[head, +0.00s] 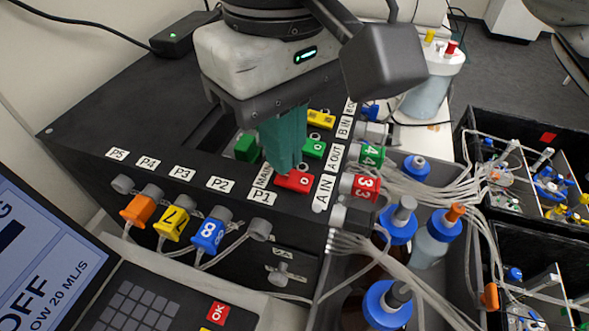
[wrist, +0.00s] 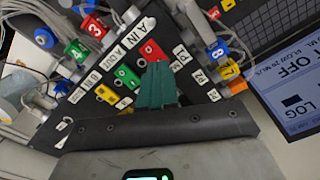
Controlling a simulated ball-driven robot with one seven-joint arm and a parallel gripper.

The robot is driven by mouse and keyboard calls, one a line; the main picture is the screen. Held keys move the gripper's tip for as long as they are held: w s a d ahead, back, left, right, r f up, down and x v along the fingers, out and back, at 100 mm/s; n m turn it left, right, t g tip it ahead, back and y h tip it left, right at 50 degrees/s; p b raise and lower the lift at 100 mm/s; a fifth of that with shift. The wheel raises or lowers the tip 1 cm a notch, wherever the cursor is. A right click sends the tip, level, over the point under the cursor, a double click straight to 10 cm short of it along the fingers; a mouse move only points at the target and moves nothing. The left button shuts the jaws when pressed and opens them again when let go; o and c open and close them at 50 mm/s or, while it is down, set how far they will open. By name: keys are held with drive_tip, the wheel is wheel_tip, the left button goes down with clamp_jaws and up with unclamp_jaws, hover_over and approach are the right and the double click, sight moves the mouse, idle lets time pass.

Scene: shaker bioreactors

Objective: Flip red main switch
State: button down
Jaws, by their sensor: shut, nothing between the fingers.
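The red main switch (head: 295,181) sits on the black control box (head: 85,133), beside the MAIN label and near the P1 label. It also shows in the wrist view (wrist: 152,51), just beyond my fingertips. My gripper (head: 282,168) has green fingers pressed together with nothing between them. The fingertips are right at the red switch's upper left edge in the head view. I cannot tell whether they touch it. Part of the MAIN label is hidden by the fingers.
Green switches (head: 314,149) and a yellow switch (head: 321,119) lie close behind the red one. Numbered connectors (head: 207,235) line the box's front. Tubes and blue-capped bottles (head: 397,222) crowd the right side. A keypad and display (head: 45,256) stand at lower left.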

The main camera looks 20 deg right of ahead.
drive_tip(key=shift+f+b, duration=0.4)
drive_tip(key=shift+f, duration=0.35)
idle(0.3)
wheel_tip(320, 180, up, 7)
drive_tip(key=p, duration=0.7)
drive_tip(key=shift+r+p, duration=0.1)
drive_tip(key=shift+p, duration=0.2)
idle(0.5)
